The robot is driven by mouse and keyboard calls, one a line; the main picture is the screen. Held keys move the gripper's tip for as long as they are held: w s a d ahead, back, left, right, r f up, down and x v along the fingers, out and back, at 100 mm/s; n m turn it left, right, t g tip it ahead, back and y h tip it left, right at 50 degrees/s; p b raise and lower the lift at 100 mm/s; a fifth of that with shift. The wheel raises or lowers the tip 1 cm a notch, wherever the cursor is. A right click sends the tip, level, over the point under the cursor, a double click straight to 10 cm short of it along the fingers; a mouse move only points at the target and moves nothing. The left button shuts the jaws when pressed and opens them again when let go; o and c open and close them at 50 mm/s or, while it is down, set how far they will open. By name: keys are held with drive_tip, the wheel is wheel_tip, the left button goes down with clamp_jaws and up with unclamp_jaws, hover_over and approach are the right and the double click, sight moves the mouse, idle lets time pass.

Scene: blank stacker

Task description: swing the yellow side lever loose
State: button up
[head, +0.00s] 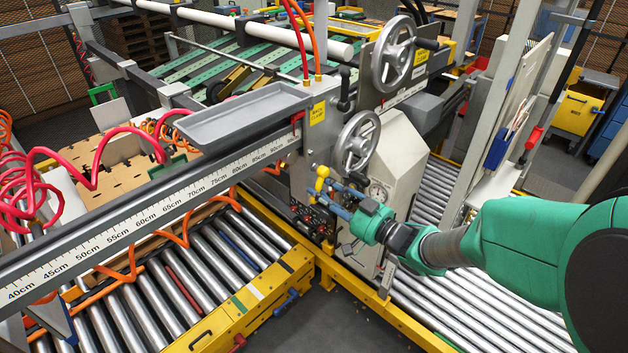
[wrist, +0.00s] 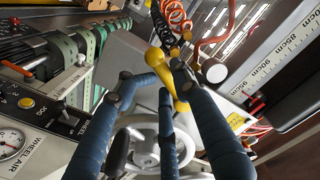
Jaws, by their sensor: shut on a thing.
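The yellow side lever (head: 322,178) is on the side of the grey machine frame, below the lower handwheel. In the wrist view my gripper (wrist: 165,85) is shut on the lever. The fingers hide part of the shaft, and the lever's pivot is not clear.
A lower handwheel (head: 357,142) and an upper handwheel (head: 393,54) stand above my gripper. A control panel with a gauge (wrist: 12,142) is close by. A ruled beam (head: 150,200) and orange hoses lie left. Yellow-framed roller conveyors (head: 240,318) flank the machine below.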

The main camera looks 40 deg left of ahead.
drive_tip(key=shift+s+r+m+p, duration=0.15)
drive_tip(key=shift+s+m+p, duration=0.3)
drive_tip(key=shift+m+p, duration=0.65)
drive_tip(key=shift+s+r+m+p, duration=0.15)
drive_tip(key=shift+s+m+p, duration=0.25)
drive_tip(key=shift+m+p, duration=0.7)
drive_tip(key=shift+s+r+m+p, duration=0.3)
drive_tip(key=shift+m+p, duration=0.3)
drive_tip(key=shift+p, duration=0.85)
drive_tip(key=shift+s+r+m+p, duration=0.1)
drive_tip(key=shift+s+m+p, duration=0.05)
drive_tip(key=shift+m+p, duration=0.45)
drive_tip(key=m+p, duration=0.1)
drive_tip(key=p, duration=0.1)
drive_tip(key=r+m+p, duration=0.1)
drive_tip(key=s+m+p, duration=0.1)
drive_tip(key=p, duration=0.1)
drive_tip(key=shift+d+r+m+p, duration=0.1)
drive_tip(key=shift+r+m+p, duration=0.2)
drive_tip(key=shift+m, duration=0.1)
drive_tip(key=shift+d, duration=0.1)
drive_tip(key=d+p, duration=0.1)
drive_tip(key=d, duration=0.7)
drive_tip(key=shift+d, duration=0.35)
